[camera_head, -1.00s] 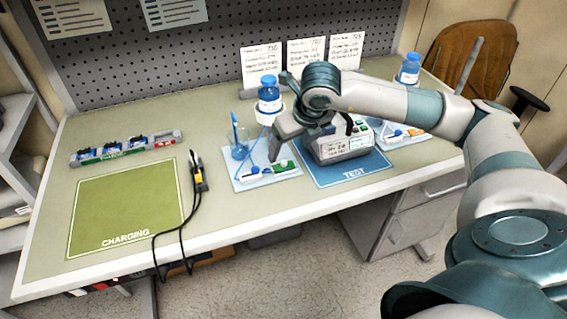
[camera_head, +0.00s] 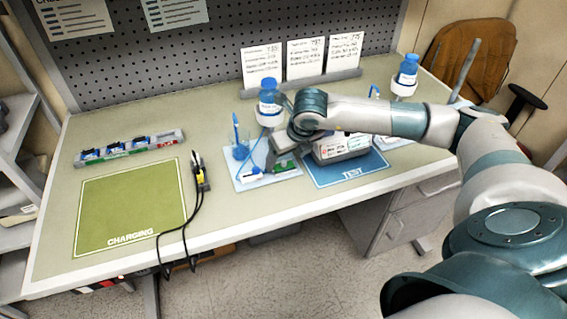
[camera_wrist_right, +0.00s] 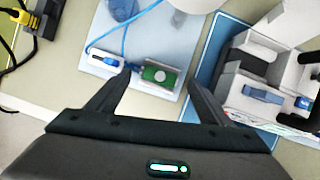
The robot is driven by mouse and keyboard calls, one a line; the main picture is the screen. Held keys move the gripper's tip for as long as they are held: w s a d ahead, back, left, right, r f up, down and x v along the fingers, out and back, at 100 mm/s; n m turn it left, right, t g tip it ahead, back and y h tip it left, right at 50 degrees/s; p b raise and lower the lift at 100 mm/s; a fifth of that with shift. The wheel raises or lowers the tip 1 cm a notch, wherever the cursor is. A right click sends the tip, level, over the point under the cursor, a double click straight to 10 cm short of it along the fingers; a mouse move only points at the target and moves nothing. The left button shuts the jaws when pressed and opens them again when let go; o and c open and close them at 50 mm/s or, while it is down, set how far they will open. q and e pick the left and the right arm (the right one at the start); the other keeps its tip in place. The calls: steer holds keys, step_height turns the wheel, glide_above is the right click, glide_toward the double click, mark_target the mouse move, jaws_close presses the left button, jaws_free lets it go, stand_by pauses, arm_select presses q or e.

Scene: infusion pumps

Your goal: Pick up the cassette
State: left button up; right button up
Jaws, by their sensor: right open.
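The cassette (camera_head: 286,165), a small green and grey block with a white round mark, lies on the light blue tray (camera_head: 246,181) left of the TEST mat. In the right wrist view the cassette (camera_wrist_right: 158,76) lies on the tray, between and just beyond my open fingertips. My right gripper (camera_head: 272,160) points down over the tray and partly hides the cassette in the head view. Its two fingers (camera_wrist_right: 160,80) are apart with nothing between them. A blue and white connector (camera_wrist_right: 104,58) with a blue tube lies beside the cassette. My left gripper is not in view.
A grey pump (camera_head: 340,147) stands on the blue TEST mat (camera_head: 345,174) close to the right gripper.

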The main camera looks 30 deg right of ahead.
mark_target(283, 166)
steer(key=shift+p+x, duration=0.35)
steer(key=shift+x, duration=1)
steer(key=shift+c, duration=0.2)
steer(key=c, duration=1)
